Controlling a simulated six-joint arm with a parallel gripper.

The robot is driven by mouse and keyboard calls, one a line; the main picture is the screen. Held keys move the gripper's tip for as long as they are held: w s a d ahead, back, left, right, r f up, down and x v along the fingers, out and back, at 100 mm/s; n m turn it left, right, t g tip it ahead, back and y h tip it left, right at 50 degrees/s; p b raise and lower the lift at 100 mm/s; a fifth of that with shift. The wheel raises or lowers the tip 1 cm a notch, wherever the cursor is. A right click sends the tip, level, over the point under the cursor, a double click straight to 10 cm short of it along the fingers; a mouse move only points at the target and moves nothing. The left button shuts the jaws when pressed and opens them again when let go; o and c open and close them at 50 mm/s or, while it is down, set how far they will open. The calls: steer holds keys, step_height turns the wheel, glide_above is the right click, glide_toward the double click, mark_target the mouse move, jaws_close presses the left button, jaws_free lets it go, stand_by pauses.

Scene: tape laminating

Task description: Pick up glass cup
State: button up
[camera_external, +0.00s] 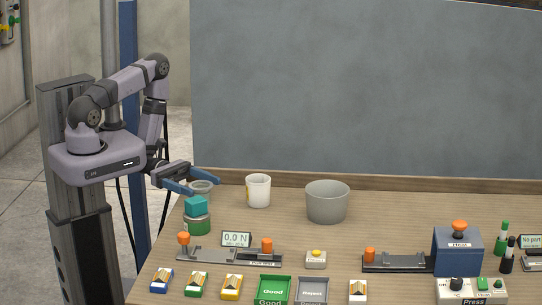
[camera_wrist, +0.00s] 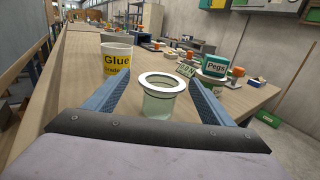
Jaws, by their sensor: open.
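The glass cup (camera_wrist: 163,106) is pale and translucent with a wide whitish rim. In the wrist view it appears upright between the two blue fingers of my gripper (camera_wrist: 157,80). The fingers are spread, one on each side of it, and I see a gap on both sides. In the external view the cup (camera_external: 201,188) shows at the table's left back corner, partly covered by my gripper (camera_external: 193,180). Whether a finger touches the glass cannot be told there.
The white Glue cup (camera_external: 258,191) and a grey bucket (camera_external: 327,202) stand to the right. Fixtures, small boxes and trays fill the table's front. The table's left edge is close.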

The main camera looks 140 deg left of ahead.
steer(key=shift+w+a+r, duration=0.15)
steer(key=shift+w, duration=1.7)
steer(key=shift+w+a, duration=0.2)
steer(key=shift+w, duration=0.6)
steer(key=c, duration=1.1)
